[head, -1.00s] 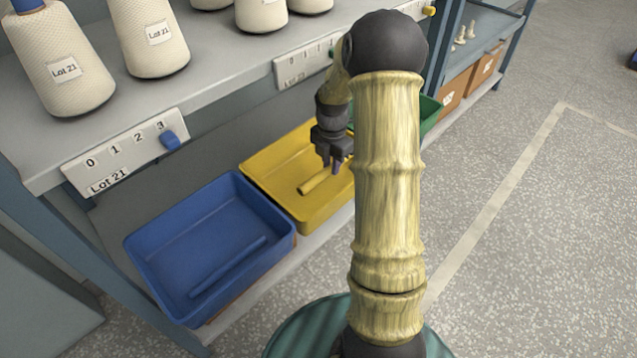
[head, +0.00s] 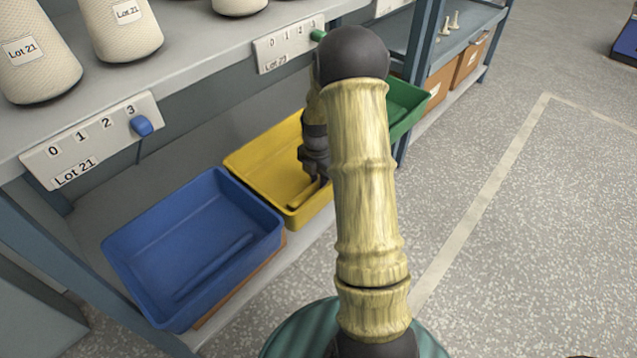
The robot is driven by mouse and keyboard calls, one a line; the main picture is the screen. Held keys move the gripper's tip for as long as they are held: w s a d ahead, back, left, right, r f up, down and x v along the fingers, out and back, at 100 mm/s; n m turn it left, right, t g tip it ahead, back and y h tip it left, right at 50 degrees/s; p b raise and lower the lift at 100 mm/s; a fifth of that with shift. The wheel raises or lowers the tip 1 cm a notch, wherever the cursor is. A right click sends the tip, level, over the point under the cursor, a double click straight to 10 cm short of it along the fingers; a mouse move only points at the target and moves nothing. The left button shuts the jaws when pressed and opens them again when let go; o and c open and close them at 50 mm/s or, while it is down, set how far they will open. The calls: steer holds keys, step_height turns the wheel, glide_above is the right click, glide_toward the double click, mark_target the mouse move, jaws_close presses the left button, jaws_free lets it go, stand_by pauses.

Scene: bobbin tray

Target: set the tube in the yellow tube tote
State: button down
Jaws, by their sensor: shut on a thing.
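The yellow tube tote (head: 237,163) stands on the lower shelf, partly hidden by my arm. My gripper (head: 319,183) points down inside it, near its right side. The gripper is shut on a yellow tube (head: 302,194), whose left end sticks out from the fingers. The tube is low in the tote, close to the floor; I cannot tell whether it touches. The tube's right end is hidden behind the fingers and my arm.
A blue tote (head: 130,228) with a blue tube (head: 215,267) in it stands left of the yellow one. A green tote (head: 408,103) is behind my arm to the right. The upper shelf holds large cones (head: 120,28) above the totes.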

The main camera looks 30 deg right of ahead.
mark_target(318, 182)
steer(key=shift+f, duration=0.1)
steer(key=c, duration=1.3)
jaws_free()
step_height(318, 182, up, 8)
steer(key=p, duration=0.3)
steer(key=shift+a+f+p, duration=0.1)
steer(key=shift+p, duration=0.3)
steer(key=shift+s+a+r+m, duration=0.15)
steer(key=shift+a+r+m, duration=0.1)
steer(key=shift+a+m, duration=0.1)
steer(key=s+a+r+m+t, duration=0.1)
steer(key=s+a+r+m, duration=0.3)
steer(key=s+a+m, duration=0.3)
steer(key=s+a+r+m+t, duration=0.1)
steer(key=s+a+r+m, duration=0.3)
steer(key=s+a+m, duration=0.4)
steer(key=s+m, duration=0.2)
steer(key=m, duration=0.4)
steer(key=shift+r+t, duration=0.3)
